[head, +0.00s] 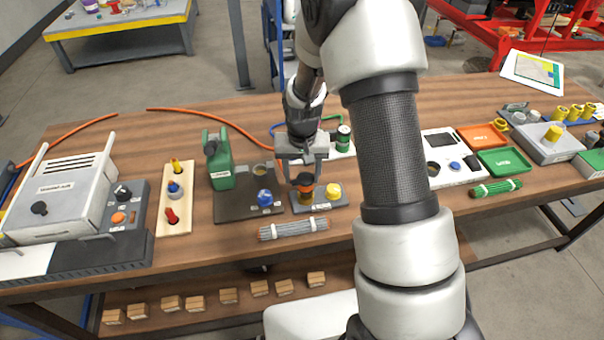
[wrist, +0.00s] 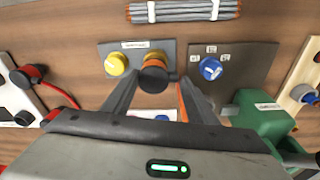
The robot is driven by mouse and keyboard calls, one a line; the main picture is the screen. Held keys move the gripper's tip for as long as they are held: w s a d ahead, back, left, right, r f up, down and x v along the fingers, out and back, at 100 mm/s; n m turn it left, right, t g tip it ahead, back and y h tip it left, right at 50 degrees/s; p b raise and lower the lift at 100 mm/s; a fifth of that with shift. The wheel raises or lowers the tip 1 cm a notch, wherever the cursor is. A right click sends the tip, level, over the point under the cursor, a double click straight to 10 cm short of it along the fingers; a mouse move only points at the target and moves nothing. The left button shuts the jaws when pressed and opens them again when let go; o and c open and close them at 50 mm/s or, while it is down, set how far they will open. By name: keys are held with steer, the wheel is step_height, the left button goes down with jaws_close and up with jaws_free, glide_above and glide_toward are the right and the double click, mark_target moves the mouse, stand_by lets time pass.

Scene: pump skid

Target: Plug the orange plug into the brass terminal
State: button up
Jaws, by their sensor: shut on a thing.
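My gripper (head: 302,165) reaches down over a small grey plate (head: 321,204) with a label. Its fingers (wrist: 155,82) are shut on the plug (wrist: 153,78), which shows a dark round top and an orange-brown ring. In the head view the plug (head: 305,180) is upright between the fingertips. An orange-brass body (head: 305,196) shows directly below it, on the plate. The brass terminal is mostly covered by the plug; I cannot tell how deep the plug sits or whether a gap remains. A yellow round fitting (head: 333,192) stands beside it, also in the wrist view (wrist: 116,64).
A strapped grey bundle (head: 293,229) lies in front. An orange hose (head: 215,118) runs along the back. A white panel (head: 451,167) stands right of my arm.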

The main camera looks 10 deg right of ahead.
steer(key=shift+f+b, duration=1.15)
steer(key=shift+f, duration=0.3)
steer(key=o, duration=1.2)
steer(key=shift+o, duration=0.2)
step_height(320, 180, up, 17)
steer(key=s, duration=0.2)
steer(key=shift+a+r+p, duration=0.15)
steer(key=shift+a+p, duration=0.05)
steer(key=shift+p, duration=0.15)
steer(key=s+d+r+t+p, duration=0.1)
steer(key=s+r+t+p, duration=0.1)
steer(key=s+r, duration=0.85)
steer(key=s+r+n+t+p, duration=0.2)
steer(key=s+r, duration=0.5)
steer(key=s, duration=0.5)
steer(key=shift+s+d+r+p, duration=0.15)
steer(key=shift+d+r+p, duration=0.15)
steer(key=shift+r, duration=0.1)
